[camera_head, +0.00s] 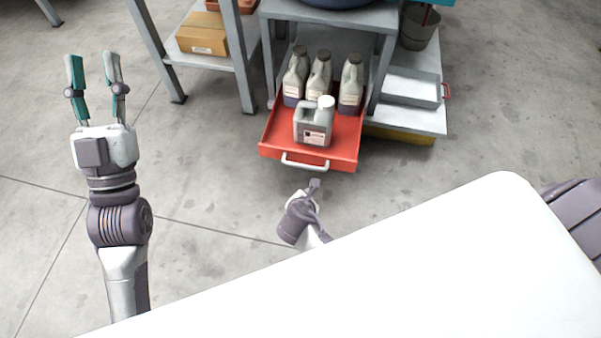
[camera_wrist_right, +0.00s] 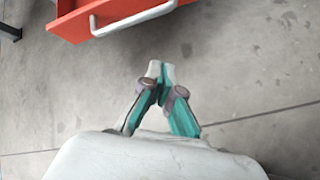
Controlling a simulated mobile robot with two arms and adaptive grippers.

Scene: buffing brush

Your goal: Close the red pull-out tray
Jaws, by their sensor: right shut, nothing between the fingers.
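The red pull-out tray (camera_head: 345,148) is slid out from the lower level of a grey table in the head view. It carries several grey jugs, with one jug (camera_head: 314,122) near its front. A white handle (camera_head: 305,163) is on its front face. The tray (camera_wrist_right: 75,24) and its handle (camera_wrist_right: 133,18) also show at the top of the right wrist view. My right gripper (camera_wrist_right: 160,70) is shut and empty, a little in front of the handle and apart from it. In the head view it is small and partly hidden. My left gripper (camera_head: 88,58) is open and empty, far left of the tray.
A shelf with a cardboard box (camera_head: 203,34) stands left of the tray. A low platform with a grey metal bin (camera_head: 411,87) and a bucket (camera_head: 419,28) is to the right. Bare concrete floor (camera_head: 215,180) lies in front and to the left.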

